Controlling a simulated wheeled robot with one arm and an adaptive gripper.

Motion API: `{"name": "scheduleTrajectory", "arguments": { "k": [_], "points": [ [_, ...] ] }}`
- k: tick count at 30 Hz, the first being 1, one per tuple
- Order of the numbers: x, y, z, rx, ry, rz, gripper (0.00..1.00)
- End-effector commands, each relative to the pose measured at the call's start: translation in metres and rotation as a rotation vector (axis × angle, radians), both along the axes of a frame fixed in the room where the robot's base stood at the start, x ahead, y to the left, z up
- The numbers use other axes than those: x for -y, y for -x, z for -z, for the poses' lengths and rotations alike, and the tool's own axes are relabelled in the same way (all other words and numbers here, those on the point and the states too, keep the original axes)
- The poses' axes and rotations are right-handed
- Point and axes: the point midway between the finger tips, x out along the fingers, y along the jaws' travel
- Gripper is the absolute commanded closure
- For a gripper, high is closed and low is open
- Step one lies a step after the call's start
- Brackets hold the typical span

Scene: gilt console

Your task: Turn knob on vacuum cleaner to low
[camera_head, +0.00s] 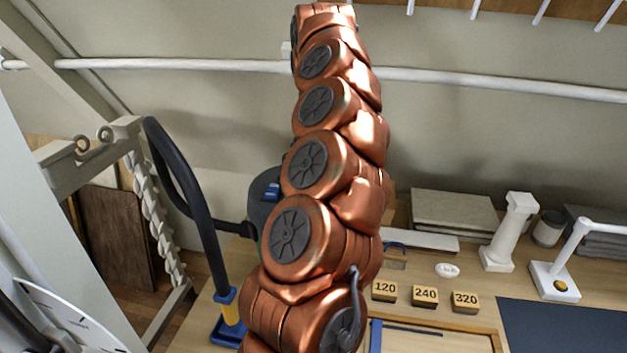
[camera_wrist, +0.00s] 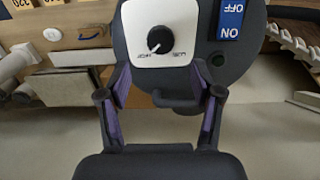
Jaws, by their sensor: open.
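In the wrist view, which is upside down, the dark vacuum cleaner (camera_wrist: 135,75) fills the upper middle. Its black round knob (camera_wrist: 160,40) sits on a white plate (camera_wrist: 185,28). The knob's white mark points down and left, toward the left of two small labels, which seems to read HIGH; the right one is hard to read. My gripper (camera_wrist: 159,72) is open and empty, its fingertips to either side of the plate's lower edge, with the knob beyond them; I see no contact with the knob. In the head view, my arm hides the gripper, the knob and most of the vacuum cleaner (camera_head: 263,205).
A blue ON/OFF switch (camera_wrist: 230,18) is right of the plate. In the head view, a black hose (camera_head: 190,195) arches left of the vacuum. Blocks marked 120 (camera_head: 384,291), 240 (camera_head: 425,296) and 320 (camera_head: 465,302), a white column (camera_head: 511,232) and a lamp (camera_head: 563,270) stand right.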

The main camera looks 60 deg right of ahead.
Motion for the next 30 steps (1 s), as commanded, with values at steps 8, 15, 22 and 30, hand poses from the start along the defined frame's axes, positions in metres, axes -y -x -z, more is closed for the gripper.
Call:
{"name": "scheduleTrajectory", "arguments": {
  "k": [8, 15, 22, 30],
  "points": [
    [-0.002, 0.0, 0.019, 0.0, -0.003, -0.006, 0.35],
    [-0.001, 0.0, 0.042, 0.0, -0.002, -0.005, 0.35],
    [-0.001, 0.0, 0.063, -0.002, -0.003, -0.005, 0.35],
    [-0.001, -0.001, 0.074, 0.001, 0.001, -0.004, 0.35]
  ]
}}
